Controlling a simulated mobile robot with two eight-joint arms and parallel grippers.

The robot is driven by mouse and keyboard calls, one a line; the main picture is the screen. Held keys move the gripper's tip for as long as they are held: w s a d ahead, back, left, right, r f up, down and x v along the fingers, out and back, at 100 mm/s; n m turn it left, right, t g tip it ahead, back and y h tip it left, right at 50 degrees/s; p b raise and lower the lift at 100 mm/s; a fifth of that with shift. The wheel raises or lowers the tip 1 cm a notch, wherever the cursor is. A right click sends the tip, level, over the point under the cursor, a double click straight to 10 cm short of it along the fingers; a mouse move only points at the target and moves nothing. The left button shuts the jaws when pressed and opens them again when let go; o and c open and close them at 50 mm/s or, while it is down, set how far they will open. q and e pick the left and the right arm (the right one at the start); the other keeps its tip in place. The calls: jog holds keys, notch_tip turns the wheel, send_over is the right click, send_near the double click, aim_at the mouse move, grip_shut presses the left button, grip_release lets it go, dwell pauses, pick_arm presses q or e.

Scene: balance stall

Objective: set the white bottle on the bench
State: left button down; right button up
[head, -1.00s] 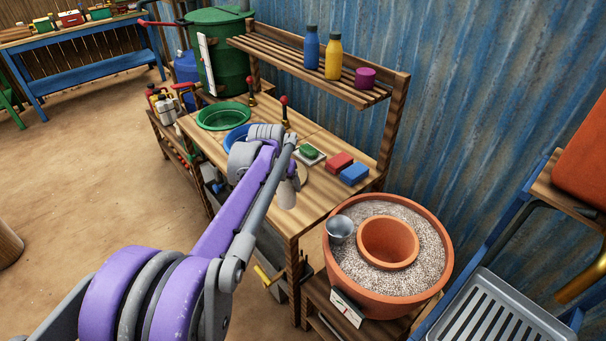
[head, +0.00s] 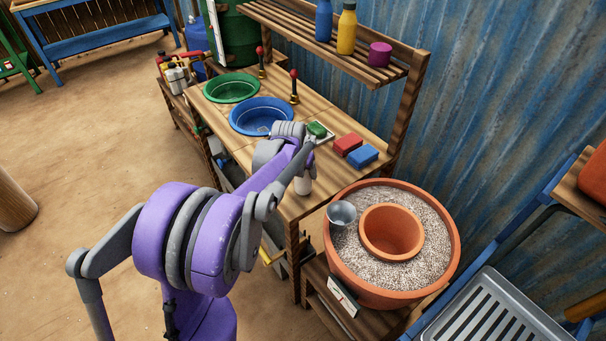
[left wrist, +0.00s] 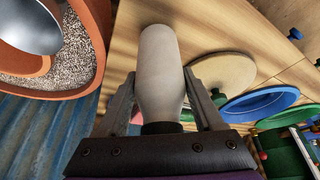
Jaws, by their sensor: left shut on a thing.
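The white bottle (head: 303,184) is under my left gripper (head: 300,172), over the front right part of the wooden bench (head: 322,112) in the head view. In the left wrist view the bottle (left wrist: 160,65) stands between the two fingers of my left gripper (left wrist: 160,95), which is shut on it. A dark part shows at the bottle's end near the gripper. The bench top (left wrist: 210,25) shows behind the bottle. I cannot tell whether the bottle touches the bench. My arm hides part of the bench. My right gripper is not in view.
A blue basin (head: 262,116) and a green basin (head: 232,88) sit in the bench. Red (head: 347,144) and blue (head: 362,156) blocks lie at its right. A terracotta pot (head: 440,240) of gravel stands in front. A round pale disc (left wrist: 222,75) lies beside the bottle in the wrist view.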

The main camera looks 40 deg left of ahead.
pick_arm(q)
jog(key=shift+f, duration=0.65)
jog(key=shift+f, duration=0.25)
jog(key=shift+c, duration=0.2)
grip_release()
jog(key=shift+r, duration=0.1)
jog(key=shift+r, duration=0.1)
